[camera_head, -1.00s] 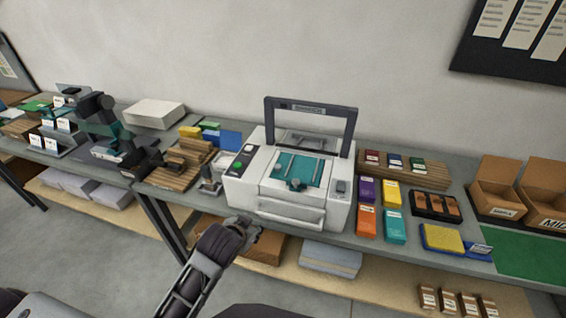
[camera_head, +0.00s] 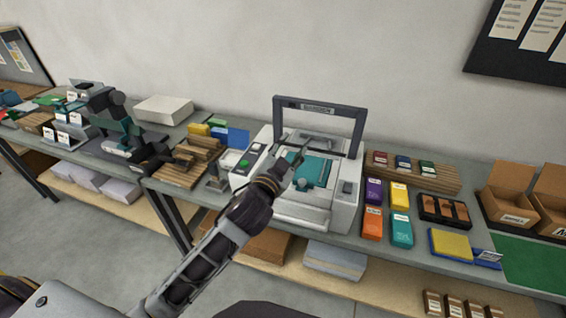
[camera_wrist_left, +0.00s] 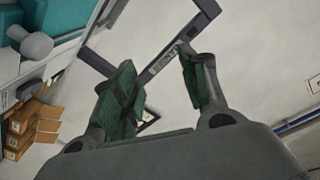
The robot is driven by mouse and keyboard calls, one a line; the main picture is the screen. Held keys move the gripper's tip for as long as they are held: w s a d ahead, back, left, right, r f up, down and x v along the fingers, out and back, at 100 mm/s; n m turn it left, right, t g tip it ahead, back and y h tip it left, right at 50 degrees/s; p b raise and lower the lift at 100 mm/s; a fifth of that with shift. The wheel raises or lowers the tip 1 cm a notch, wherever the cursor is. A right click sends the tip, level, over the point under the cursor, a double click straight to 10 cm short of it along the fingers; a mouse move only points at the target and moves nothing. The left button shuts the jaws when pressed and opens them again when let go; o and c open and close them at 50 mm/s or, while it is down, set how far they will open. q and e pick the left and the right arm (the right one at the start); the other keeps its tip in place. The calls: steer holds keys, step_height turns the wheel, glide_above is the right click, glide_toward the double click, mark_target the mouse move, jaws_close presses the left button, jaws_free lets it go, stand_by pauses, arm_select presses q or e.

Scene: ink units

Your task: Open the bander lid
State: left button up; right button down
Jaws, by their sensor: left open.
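The bander (camera_head: 330,207) is a white machine on the bench with a teal deck (camera_head: 314,172) on top. Its lid (camera_head: 318,107), a dark grey frame with a label on the top bar, stands upright at the back. My left gripper (camera_head: 294,150) is open and empty, above the bander's left part and in front of the lid frame. In the left wrist view, its green-padded fingers (camera_wrist_left: 160,85) are spread, with the lid's labelled bar (camera_wrist_left: 165,60) seen beyond and between them. Whether they touch it cannot be told. My right gripper does not show.
Colored boxes (camera_head: 373,190) and a dark tray (camera_head: 443,210) lie right of the bander. Cardboard bins (camera_head: 512,200) stand further right. Wooden blocks (camera_head: 190,165) and a dark stamping device (camera_head: 118,125) are to the left. The wall is behind.

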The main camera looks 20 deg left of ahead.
arm_select(q)
steer(key=s+d+r+m+h, duration=0.3)
steer(key=d+r+m+h, duration=1.05)
steer(key=r, duration=0.25)
steer(key=s+d+f+m+g+h, duration=0.2)
steer(key=s+d+m+g+h, duration=0.45)
steer(key=m+g, duration=0.95)
steer(key=w+a+f+m+y, duration=0.3)
steer(key=a+f+m+y, duration=0.3)
steer(key=f+y, duration=0.5)
steer(key=w+a+n+t+y, duration=0.1)
steer(key=w+a+y, duration=0.2)
steer(key=a, duration=0.6)
steer(key=w+a+n+t+y, duration=0.1)
steer(key=w+a+y, duration=0.3)
steer(key=a, duration=0.6)
steer(key=shift+a+y, duration=0.3)
steer(key=shift+y, duration=0.7)
